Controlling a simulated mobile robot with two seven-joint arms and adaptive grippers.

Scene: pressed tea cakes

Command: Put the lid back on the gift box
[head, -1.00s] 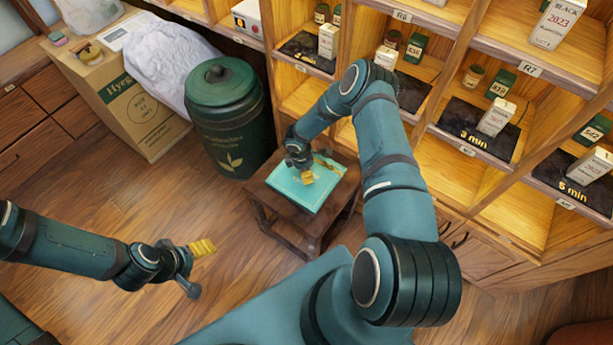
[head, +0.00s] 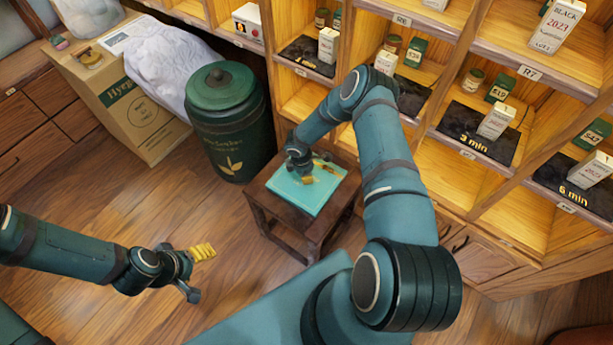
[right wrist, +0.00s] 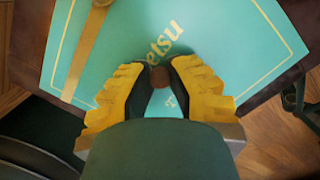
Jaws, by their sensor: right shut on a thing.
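A flat teal lid (head: 318,194) with a thin gold border and a gold band lies level over a small dark wooden stool (head: 290,237). My right gripper (head: 307,180) is over it, fingers pointing down. In the right wrist view, the yellow-padded fingers of my right gripper (right wrist: 160,82) are shut on a small round brown knob (right wrist: 160,76) on the teal lid (right wrist: 215,45). Gold lettering shows beside the knob. The box body cannot be made out, so I cannot tell whether the lid rests on it. My left gripper (head: 200,273) is open and empty above the floor.
A dark green tea canister (head: 230,125) stands left of the stool. A cardboard box (head: 135,100) is further left. Wooden shelves (head: 440,165) with small boxes and jars rise behind and to the right.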

